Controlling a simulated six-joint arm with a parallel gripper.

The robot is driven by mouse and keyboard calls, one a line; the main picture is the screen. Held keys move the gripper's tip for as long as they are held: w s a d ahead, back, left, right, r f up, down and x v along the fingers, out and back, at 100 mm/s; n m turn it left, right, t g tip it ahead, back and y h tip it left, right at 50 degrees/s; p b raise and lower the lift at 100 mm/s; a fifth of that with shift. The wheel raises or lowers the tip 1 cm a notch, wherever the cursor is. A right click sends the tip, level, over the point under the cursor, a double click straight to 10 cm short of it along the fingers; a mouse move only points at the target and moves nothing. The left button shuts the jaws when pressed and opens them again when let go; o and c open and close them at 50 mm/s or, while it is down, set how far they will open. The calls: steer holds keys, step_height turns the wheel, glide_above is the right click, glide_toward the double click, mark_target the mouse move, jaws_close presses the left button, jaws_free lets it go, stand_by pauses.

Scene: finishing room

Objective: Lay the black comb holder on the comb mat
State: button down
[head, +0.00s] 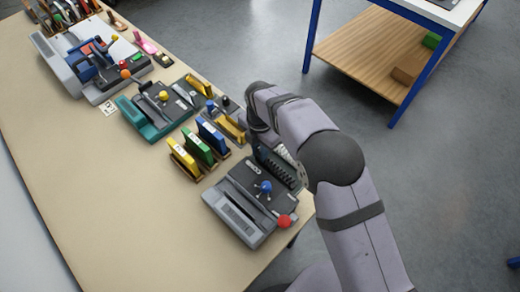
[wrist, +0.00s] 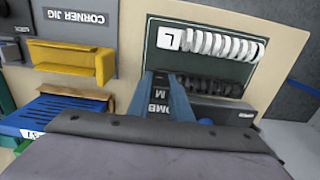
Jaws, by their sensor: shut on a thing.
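My gripper (wrist: 165,78) is shut on the black comb holder, whose black ringed comb (wrist: 212,86) extends to the right of the fingers in the wrist view. A dark lettered piece (wrist: 158,98) shows between the blue fingers. A dark green panel (wrist: 162,63), which looks like the comb mat, lies just beyond the held comb; I cannot tell whether they touch. A white comb (wrist: 220,45) with an "L" tag lies over that panel. In the head view the black comb (head: 278,168) shows beside my wrist; my fingertips are hidden there.
A grey machine (head: 240,210) with blue and red knobs stands close in front. Yellow, green and blue upright holders (head: 198,147) stand to its left. A yellow block (wrist: 75,58) lies by the corner jig label (wrist: 85,18). The table's front left is bare.

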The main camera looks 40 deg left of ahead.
steer(key=shift+f, duration=0.2)
steer(key=c, duration=1.6)
jaws_free()
steer(key=shift+r, duration=0.1)
step_height(320, 180, up, 12)
steer(key=b, duration=0.3)
steer(key=shift+r+b, duration=0.1)
steer(key=shift+b, duration=0.25)
